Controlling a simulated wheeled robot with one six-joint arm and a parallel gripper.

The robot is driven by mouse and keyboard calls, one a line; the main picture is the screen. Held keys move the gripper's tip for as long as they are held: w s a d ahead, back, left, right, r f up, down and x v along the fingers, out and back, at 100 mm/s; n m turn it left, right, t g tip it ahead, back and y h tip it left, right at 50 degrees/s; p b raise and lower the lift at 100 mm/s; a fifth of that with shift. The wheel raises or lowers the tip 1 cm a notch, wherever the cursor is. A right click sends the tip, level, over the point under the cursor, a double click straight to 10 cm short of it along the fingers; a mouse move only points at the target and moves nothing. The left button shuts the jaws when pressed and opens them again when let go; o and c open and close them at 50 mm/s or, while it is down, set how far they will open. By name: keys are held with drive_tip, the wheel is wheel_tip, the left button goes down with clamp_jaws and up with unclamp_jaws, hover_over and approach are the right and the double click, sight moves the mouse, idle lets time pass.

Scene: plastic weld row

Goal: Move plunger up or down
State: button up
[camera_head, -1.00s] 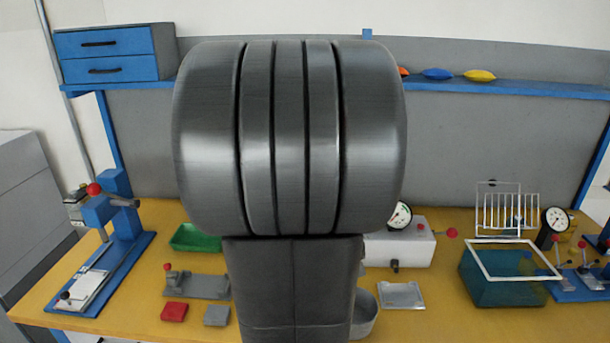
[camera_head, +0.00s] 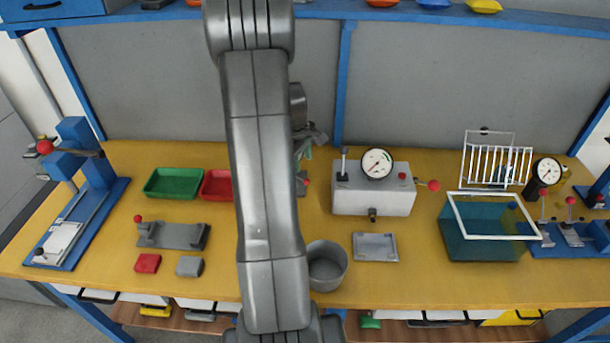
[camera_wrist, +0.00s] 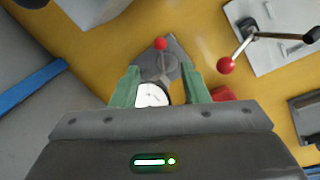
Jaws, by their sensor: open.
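My gripper (camera_wrist: 160,86) is open, its two green fingers spread and empty. In the wrist view, a white round dial (camera_wrist: 152,95) shows between the fingers, low and partly covered by my gripper body. Just beyond it, a grey fixture (camera_wrist: 178,52) carries a lever with a red ball (camera_wrist: 160,44). I cannot tell which part is the plunger, or whether a finger touches anything. In the head view, my gripper (camera_head: 304,152) is mostly hidden behind my arm, above the back of the yellow bench (camera_head: 400,285). A red ball (camera_head: 303,178) shows just below it.
A white box with a dial (camera_head: 372,196) stands right of my arm. A grey cup (camera_head: 327,268) and metal tray (camera_head: 375,248) are in front. Green (camera_head: 173,183) and red (camera_head: 217,186) trays, and a blue press (camera_head: 80,190), are left. A teal tank (camera_head: 485,240) is right.

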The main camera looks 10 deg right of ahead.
sight(305, 180)
drive_tip(key=f, duration=0.5)
drive_tip(key=w+d+f+p, duration=0.1)
drive_tip(key=f, duration=0.2)
drive_tip(key=shift+w+d+f, duration=0.1)
drive_tip(key=shift+f, duration=0.25)
clamp_jaws()
